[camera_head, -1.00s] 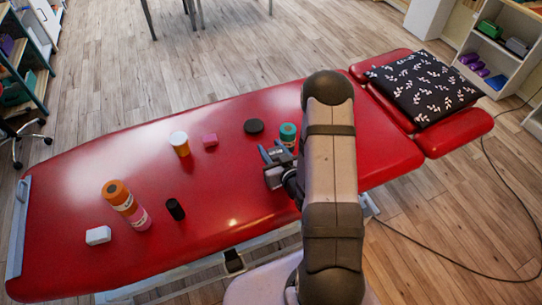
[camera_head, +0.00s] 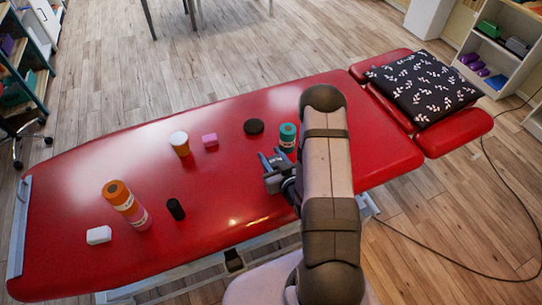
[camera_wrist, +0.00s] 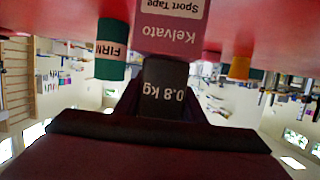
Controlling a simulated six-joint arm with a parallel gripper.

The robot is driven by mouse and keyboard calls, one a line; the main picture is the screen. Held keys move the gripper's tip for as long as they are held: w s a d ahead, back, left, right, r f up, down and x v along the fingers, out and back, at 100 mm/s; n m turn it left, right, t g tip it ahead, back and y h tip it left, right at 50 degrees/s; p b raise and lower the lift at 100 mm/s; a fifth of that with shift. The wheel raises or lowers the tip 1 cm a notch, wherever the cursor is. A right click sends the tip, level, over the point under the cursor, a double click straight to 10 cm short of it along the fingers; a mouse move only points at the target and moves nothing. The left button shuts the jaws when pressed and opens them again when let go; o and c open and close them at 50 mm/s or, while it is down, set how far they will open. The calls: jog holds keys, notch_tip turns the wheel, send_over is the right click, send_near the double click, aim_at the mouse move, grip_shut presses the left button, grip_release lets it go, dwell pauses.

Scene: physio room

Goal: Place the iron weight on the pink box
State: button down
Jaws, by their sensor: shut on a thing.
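The iron weight (camera_wrist: 163,88) is a dark block marked "0.8 kg", seen upside down in the wrist view between my gripper's fingers (camera_wrist: 160,105). In the head view my gripper (camera_head: 274,162) is low over the right half of the red table, and the weight is hard to make out there.
A teal roll (camera_head: 287,137) stands close beside my gripper, and a black disc (camera_head: 254,127) lies behind it. An orange jar with white lid (camera_head: 180,143), an orange-pink bottle (camera_head: 125,204), a black cylinder (camera_head: 175,209) and a white block (camera_head: 98,235) are further left on the red table (camera_head: 80,170).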

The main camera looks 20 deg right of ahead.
aim_at(275, 166)
jog(key=c, duration=1.2)
grip_release()
jog(key=shift+f, duration=0.15)
jog(key=shift+o, duration=0.2)
jog(key=shift+s+r, duration=0.1)
jog(key=shift+r, duration=0.1)
jog(key=b+v, duration=0.1)
jog(key=v, duration=0.5)
jog(key=shift+f+b, duration=0.15)
jog(key=shift+b, duration=0.2)
jog(key=shift+s+r, duration=0.35)
jog(key=shift+s, duration=0.3)
